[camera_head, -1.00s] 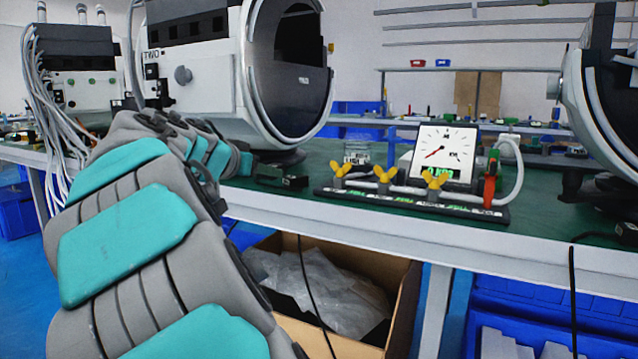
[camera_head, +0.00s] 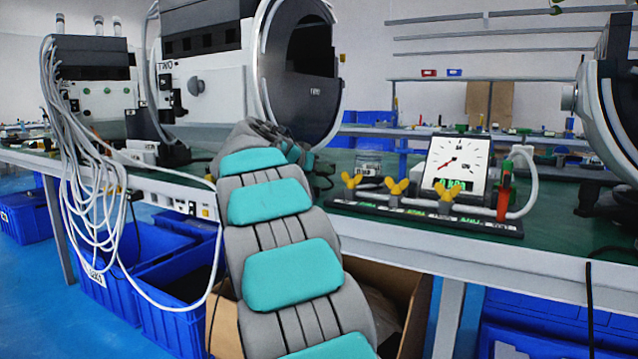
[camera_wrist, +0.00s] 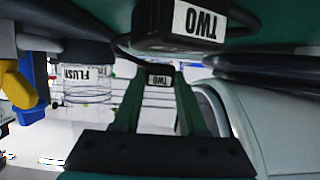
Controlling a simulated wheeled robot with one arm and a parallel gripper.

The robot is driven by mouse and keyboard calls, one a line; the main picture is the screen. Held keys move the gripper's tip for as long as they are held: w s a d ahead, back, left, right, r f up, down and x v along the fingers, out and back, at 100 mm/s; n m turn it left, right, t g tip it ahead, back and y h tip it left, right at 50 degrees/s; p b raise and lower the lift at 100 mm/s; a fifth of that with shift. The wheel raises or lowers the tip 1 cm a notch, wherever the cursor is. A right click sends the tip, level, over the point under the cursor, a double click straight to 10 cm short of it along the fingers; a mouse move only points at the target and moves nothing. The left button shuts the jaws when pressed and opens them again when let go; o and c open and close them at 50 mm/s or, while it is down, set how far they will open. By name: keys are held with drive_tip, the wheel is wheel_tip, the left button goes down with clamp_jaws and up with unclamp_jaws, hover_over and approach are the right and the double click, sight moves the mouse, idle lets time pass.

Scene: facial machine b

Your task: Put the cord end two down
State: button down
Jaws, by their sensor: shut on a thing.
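My gripper (camera_wrist: 160,90) shows in the wrist view as two green fingers, shut on a small black cord end with a white TWO label (camera_wrist: 160,79). A dark cord runs from it to the left and up. A larger black block labelled TWO (camera_wrist: 165,30) lies close by at the top of this view, against the green tabletop. The cord end appears apart from the block and the tabletop, though the exact gap is unclear. In the head view my arm hides the gripper and the cord end.
The white machine marked TWO (camera_head: 210,90) stands behind my arm. A clear jar labelled FLUSH (camera_wrist: 88,82) is beside my gripper. A rack with yellow valves (camera_head: 425,212) and a dial gauge (camera_head: 457,163) stands to the right. White cables (camera_head: 85,190) hang at the left.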

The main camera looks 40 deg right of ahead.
drive_tip(key=shift+f+b, duration=0.35)
drive_tip(key=shift+f, duration=1.5)
drive_tip(key=shift+c, duration=2.3)
unclamp_jaws()
drive_tip(key=shift+r, duration=0.15)
drive_tip(key=v, duration=1.1)
drive_tip(key=shift+a, duration=0.1)
drive_tip(key=shift+s+a, duration=0.1)
drive_tip(key=shift+a, duration=0.25)
